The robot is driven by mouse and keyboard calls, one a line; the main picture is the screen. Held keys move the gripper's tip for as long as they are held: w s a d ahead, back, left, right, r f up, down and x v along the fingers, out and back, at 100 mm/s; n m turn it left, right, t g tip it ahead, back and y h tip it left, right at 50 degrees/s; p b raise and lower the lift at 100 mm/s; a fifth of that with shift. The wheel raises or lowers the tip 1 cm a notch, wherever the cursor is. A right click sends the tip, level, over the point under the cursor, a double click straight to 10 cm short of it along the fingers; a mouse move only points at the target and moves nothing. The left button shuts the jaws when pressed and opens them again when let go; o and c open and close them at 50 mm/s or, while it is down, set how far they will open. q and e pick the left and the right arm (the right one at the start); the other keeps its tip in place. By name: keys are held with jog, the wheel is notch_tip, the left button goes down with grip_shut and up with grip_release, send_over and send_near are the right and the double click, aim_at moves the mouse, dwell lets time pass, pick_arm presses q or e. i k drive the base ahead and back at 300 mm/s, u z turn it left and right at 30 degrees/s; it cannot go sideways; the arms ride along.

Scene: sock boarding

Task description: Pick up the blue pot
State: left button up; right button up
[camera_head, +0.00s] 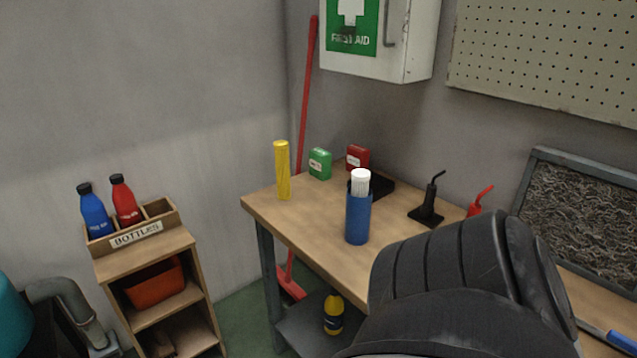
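A tall blue cylinder (358,218) stands upright on the wooden workbench (310,228), near its front edge, with a white cylindrical piece (360,181) showing at its top. It is the only blue pot-like thing on the bench. Neither of my grippers is in view. A large black ribbed shape, which looks like part of my own arm, covers the bench's front right part. It stands to the right of the blue cylinder and hides what is behind it.
A yellow cylinder (282,170), green box (320,163), red box (357,157), black stand (426,208) and red item (479,200) are on the bench. Left stands a shelf with a bottle box (136,234) holding blue (95,212) and red (126,202) bottles. A first-aid cabinet (405,40) hangs above.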

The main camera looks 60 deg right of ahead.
aim_at(357, 210)
jog(key=i, duration=1.55)
jog(key=z, duration=2.4)
